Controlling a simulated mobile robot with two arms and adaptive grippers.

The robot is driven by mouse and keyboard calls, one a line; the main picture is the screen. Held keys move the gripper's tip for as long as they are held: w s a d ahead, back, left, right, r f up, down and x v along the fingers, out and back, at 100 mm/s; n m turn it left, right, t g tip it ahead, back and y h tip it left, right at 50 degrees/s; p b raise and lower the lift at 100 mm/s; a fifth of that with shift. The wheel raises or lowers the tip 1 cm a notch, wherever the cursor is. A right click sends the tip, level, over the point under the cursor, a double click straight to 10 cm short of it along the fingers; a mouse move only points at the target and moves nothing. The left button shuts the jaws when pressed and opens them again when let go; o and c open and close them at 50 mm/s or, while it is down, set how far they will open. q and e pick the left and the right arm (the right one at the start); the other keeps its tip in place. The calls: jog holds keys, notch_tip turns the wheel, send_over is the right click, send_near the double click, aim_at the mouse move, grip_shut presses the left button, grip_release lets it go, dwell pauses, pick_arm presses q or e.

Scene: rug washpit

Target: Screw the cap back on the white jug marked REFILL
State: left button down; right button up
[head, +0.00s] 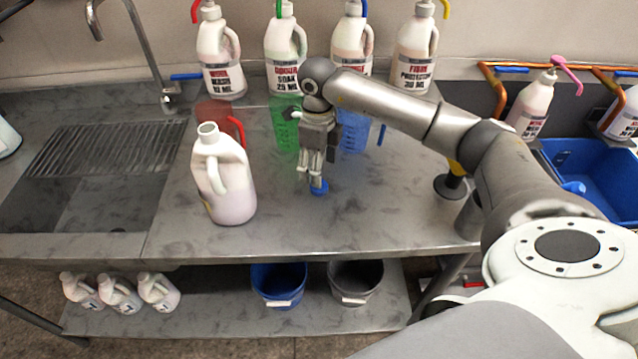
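A white jug (228,190) stands upright and uncapped on the steel table, left of centre. Its open neck points up and its handle faces me. Its label is turned away, so I cannot read REFILL on it. A small blue cap (319,188) is right of the jug, at the tips of my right gripper (312,178). The gripper points down and its fingers look close together. I cannot tell whether they grip the cap or only hover over it, or whether the cap rests on the table. My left gripper is out of view.
Several labelled pump bottles (285,50) line the back, with red, green and blue measuring jugs (354,132) before them. A sink (75,205) lies left, a blue basin (600,185) right. Small jugs (120,293) and buckets (279,285) fill the lower shelf. The table front is clear.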

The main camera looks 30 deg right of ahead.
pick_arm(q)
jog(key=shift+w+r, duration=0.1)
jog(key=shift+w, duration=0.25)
pick_arm(e)
jog(key=shift+f, duration=0.35)
jog(key=shift+f+p, duration=0.3)
jog(key=shift+p, duration=0.1)
notch_tip(320, 180, down, 3)
jog(key=shift+s+f+p, duration=0.1)
jog(key=shift+f+p, duration=0.1)
jog(key=shift+p, duration=0.65)
jog(key=shift+f, duration=0.65)
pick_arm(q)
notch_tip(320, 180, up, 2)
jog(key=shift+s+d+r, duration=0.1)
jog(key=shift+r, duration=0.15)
pick_arm(e)
jog(key=shift+c, duration=0.5)
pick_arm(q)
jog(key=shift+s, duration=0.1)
pick_arm(e)
jog(key=c, duration=0.7)
